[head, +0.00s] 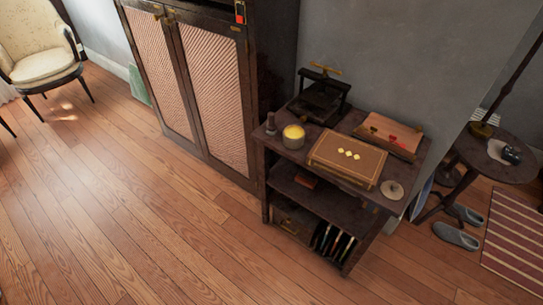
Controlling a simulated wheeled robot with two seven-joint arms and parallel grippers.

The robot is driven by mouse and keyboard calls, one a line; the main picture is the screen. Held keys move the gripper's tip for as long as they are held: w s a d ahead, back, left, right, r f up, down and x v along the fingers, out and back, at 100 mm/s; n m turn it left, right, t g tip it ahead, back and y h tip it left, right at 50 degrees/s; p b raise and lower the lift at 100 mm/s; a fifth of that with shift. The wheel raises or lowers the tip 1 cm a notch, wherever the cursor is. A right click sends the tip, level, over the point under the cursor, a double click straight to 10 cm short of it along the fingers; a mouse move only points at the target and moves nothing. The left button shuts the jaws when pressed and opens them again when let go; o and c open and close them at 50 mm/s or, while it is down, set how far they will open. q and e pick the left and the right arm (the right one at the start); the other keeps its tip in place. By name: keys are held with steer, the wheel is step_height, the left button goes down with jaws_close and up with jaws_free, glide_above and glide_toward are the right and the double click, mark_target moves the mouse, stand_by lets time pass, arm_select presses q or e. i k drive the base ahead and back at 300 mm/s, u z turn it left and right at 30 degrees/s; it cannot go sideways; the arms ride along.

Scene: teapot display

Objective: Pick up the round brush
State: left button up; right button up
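A dark shelf unit (376,215) stands against the grey wall right of centre in the head view. On its top are a round yellow-topped item (293,132), a small dark upright item (270,123), a brown box with pale diamonds (335,166) and a flat pale round item (392,190). I cannot tell for certain which thing is the round brush. A small reddish-brown item (306,178) lies on the middle shelf, partly in shade. Neither of my grippers is in view.
A dark press (319,98) and a reddish case (388,134) stand at the back of the unit's top. A tall cabinet (208,85) is on the left, a round side table (502,160) and slippers (456,236) on the right. The wooden floor (130,215) in front is clear.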

mark_target(270, 127)
steer(key=u, duration=1.2)
steer(key=i, duration=0.7)
steer(key=z, duration=0.85)
steer(key=i, duration=0.4)
steer(key=z, duration=0.45)
